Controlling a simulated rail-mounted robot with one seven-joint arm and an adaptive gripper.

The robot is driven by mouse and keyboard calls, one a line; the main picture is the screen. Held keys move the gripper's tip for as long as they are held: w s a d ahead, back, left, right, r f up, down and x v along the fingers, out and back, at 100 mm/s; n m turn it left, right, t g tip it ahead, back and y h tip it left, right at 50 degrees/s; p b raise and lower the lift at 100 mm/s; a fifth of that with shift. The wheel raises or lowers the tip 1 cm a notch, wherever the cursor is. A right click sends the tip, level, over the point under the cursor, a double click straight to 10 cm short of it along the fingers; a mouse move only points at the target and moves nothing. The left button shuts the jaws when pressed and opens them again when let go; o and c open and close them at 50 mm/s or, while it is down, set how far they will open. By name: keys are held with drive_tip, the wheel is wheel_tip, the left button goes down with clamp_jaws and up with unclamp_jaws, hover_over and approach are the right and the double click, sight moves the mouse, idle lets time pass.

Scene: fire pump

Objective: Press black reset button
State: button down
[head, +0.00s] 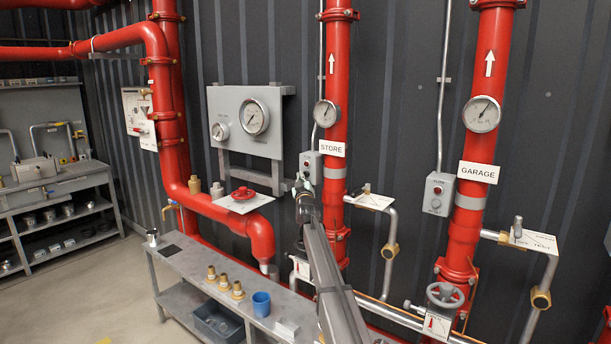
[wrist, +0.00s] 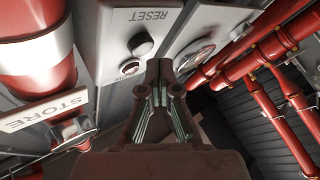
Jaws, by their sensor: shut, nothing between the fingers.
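The grey STORE control box (head: 310,166) is mounted beside the STORE pipe and has a red round part near its top. In the wrist view, a grey panel carries a RESET label (wrist: 151,15), seen upside down. A round dark button (wrist: 140,44) sits near that label, with another round fitting (wrist: 130,68) below it in the picture. My gripper (wrist: 158,65) is shut and empty, its fingertips a little right of the button in the wrist view. In the head view my gripper (head: 305,187) is just below the STORE box and hides its lower part. Contact cannot be told.
The red STORE pipe (head: 337,70) stands close beside the box. A gauge panel (head: 252,118) is to the left. A GARAGE control box (head: 438,194) hangs to the right. A bench (head: 185,265) with brass fittings and a blue cup (head: 261,303) stands below.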

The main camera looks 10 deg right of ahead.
drive_tip(key=s+a+p, duration=0.3)
drive_tip(key=p, duration=0.1)
drive_tip(key=shift+s+a, duration=0.25)
drive_tip(key=shift+a, duration=0.05)
idle(0.9)
